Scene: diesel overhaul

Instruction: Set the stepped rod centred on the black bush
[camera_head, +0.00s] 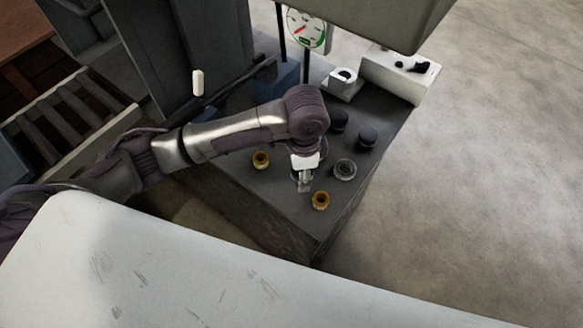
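Two dark round pieces, (338,120) and (367,138), stand on the dark bench top; either could be the black bush. My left arm reaches in from the left over the bench. Its gripper (304,184) points down between the brass-coloured bushes, to the left of a grey ring. The fingers are small and grey here, and I cannot tell whether they are open or hold something. I cannot make out a stepped rod for certain. My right gripper is not in view.
Brass-coloured bushes, (261,160) and (321,201), and the grey ring (345,170) surround the gripper closely. A white block with a ring (343,78) and a pale box (402,72) stand at the back. A dial gauge (306,29) is above. Open floor lies right.

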